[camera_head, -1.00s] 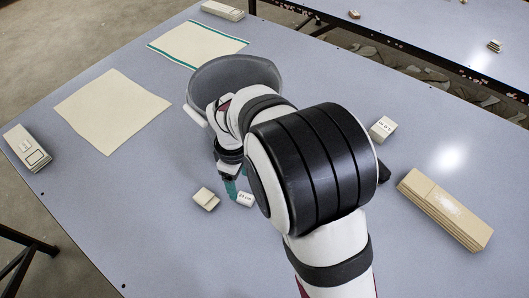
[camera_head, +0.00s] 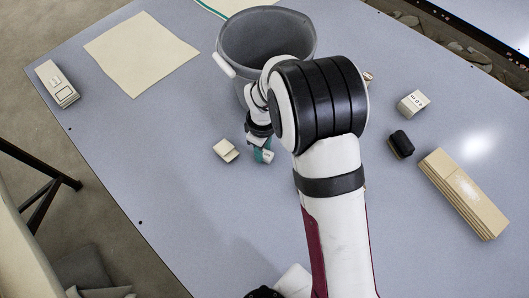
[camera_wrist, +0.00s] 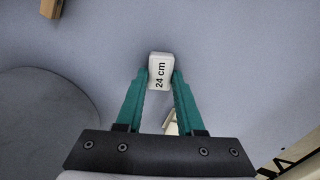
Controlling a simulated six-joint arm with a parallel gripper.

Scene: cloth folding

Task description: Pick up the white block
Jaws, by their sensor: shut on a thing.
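The white block (camera_wrist: 160,70), marked "24 cm", is between the teal fingertips of my gripper (camera_wrist: 160,78) in the wrist view. The fingers are shut on its sides, and its marked face shows. In the head view my gripper (camera_head: 262,154) is below the grey bin, with a small white part of the block (camera_head: 268,156) visible at the fingertips. I cannot tell how far the block is above the table.
A grey bin (camera_head: 226,50) stands behind my gripper. A small beige block (camera_head: 226,150) lies just left of it. A white block with lettering (camera_head: 413,101), a black object (camera_head: 400,144) and a long beige stack (camera_head: 464,194) lie right. A cream cloth (camera_head: 142,52) lies upper left.

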